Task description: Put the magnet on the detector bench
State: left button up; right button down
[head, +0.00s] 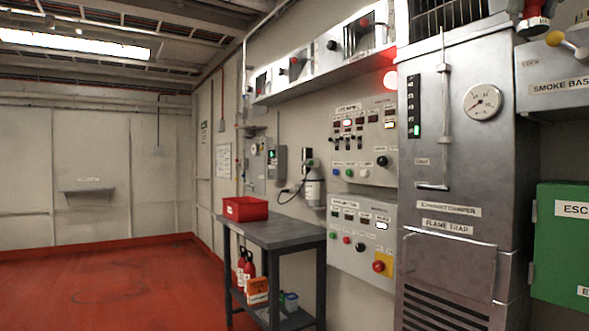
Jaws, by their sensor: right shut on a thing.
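A grey bench (285,234) on dark legs stands in the middle, well to the left of and below this gripper. I see no label that names it the detector bench. My left gripper is out of view.
A red bin (245,208) sits on the bench's left end. Red extinguishers (249,272) and an orange box (257,290) are below. A metal cabinet (455,130) and a green box (562,245) stand at right. The red floor (120,285) at left is clear.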

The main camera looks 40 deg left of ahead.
aim_at(272, 223)
jog(key=u, duration=0.45)
jog(key=i+j+u, duration=0.1)
jog(key=u, duration=0.3)
jog(key=i+u, duration=0.1)
jog(key=u, duration=0.75)
jog(key=i+u, duration=0.1)
jog(key=u, duration=0.35)
jog(key=i+l, duration=0.15)
jog(key=i, duration=0.35)
jog(key=i+l, duration=0.15)
jog(key=i, duration=0.4)
jog(key=i+l+u, duration=0.1)
jog(key=i, duration=0.4)
jog(key=i+l, duration=0.25)
jog(key=i, duration=2.45)
jog(key=i+j+z, duration=0.1)
jog(key=i+z, duration=0.25)
jog(key=i+j+z, duration=0.15)
jog(key=i+z, duration=0.2)
jog(key=i+j+z, duration=0.3)
jog(key=i+z, duration=0.15)
jog(key=z, duration=1.3)
jog(key=i, duration=0.45)
